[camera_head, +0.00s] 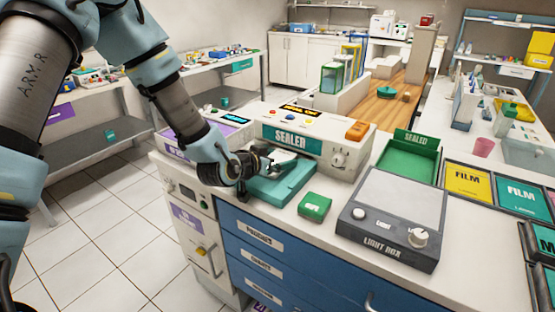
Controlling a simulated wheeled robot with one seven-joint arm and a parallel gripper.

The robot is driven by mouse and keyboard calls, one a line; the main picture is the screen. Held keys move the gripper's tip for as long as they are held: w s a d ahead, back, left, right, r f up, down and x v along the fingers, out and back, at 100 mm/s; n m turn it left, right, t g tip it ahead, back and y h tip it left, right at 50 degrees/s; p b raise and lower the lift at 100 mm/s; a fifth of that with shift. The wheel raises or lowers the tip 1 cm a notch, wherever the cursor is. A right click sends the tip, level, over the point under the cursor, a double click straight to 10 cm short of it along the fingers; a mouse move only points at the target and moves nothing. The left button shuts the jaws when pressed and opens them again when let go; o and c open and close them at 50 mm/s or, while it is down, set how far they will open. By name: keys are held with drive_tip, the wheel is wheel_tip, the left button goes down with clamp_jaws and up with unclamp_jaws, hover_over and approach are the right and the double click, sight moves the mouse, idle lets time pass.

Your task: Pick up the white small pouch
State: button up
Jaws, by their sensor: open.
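A small white shape (284,157), which looks like the white small pouch, lies at the back of the teal tray (287,185) in front of the sealer (301,142). It is small and partly hidden by my gripper. My gripper (268,163) reaches in from the left, low over the tray's left part and right beside the white shape. Its jaws are open. I cannot tell whether the fingers are around the pouch or only beside it.
A green box (314,206) sits right of the tray, near the counter's front edge. A light box (392,218) stands further right, with a green "SEALED" bin (409,160) behind it. The sealer's body closes off the space behind the tray. Yellow and teal film packs lie at the right.

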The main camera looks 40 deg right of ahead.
drive_tip(key=c, duration=1.3)
